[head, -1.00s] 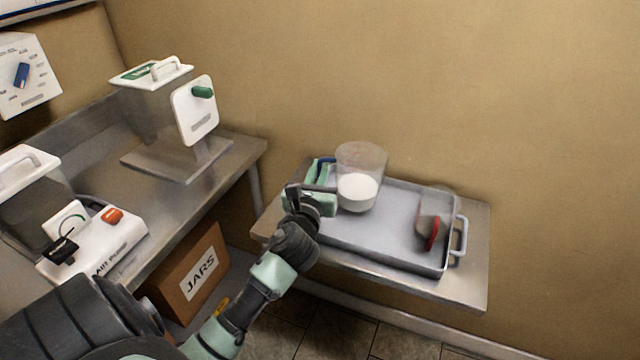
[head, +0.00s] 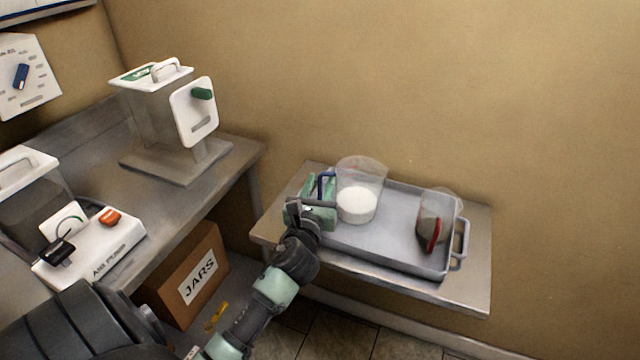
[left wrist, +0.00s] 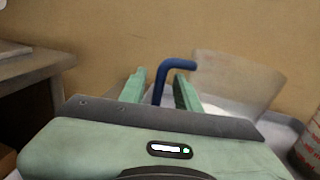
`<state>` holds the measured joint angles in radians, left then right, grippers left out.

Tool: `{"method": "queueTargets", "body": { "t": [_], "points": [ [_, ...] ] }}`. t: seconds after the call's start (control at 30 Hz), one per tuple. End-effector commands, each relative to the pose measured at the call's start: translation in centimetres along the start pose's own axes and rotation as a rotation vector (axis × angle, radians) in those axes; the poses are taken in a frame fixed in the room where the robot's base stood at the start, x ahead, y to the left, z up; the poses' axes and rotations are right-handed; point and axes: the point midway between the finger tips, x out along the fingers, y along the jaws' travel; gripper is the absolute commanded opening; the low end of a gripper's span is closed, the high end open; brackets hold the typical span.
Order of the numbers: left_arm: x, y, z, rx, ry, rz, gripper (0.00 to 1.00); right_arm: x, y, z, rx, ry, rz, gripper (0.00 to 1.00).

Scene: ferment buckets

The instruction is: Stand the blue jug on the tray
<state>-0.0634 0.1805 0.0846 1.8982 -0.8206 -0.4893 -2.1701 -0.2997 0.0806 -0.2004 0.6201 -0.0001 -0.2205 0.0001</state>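The blue jug (head: 371,182) is a clear vessel with white contents and a blue handle (head: 326,183). It stands upright at the left end of the grey metal tray (head: 385,243) and looks to rest on it. My left gripper (head: 318,200) is at the handle side of the jug. In the left wrist view its two green fingers (left wrist: 160,92) are spread, with the blue handle (left wrist: 178,64) between them and a gap beside it. The jug's clear wall (left wrist: 235,80) shows there too. My right gripper is in neither view.
A clear jug with a red handle (head: 434,232) stands at the tray's right end. The tray lies on a wall shelf (head: 470,275). To the left, a bench holds a white-lidded bucket (head: 150,75) and an air pump (head: 95,250). A jars box (head: 195,275) is below.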

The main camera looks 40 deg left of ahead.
Motion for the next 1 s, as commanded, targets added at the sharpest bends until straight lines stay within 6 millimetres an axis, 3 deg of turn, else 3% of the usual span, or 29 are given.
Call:
{"method": "queueTargets", "body": {
  "t": [0.17,0.6,0.8,1.0],
  "points": [
    [-1.1,0.0,0.1,0.001,0.002,-0.001,0.33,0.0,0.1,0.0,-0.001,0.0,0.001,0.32],
    [-9.9,0.0,0.0,0.0,0.002,0.0,0.33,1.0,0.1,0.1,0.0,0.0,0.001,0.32],
    [-11.8,0.0,0.2,-0.002,0.0,0.0,0.33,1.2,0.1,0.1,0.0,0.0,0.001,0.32],
    [-12.0,0.0,0.3,-0.001,-0.001,0.0,0.33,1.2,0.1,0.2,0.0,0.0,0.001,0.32]
  ]
}}
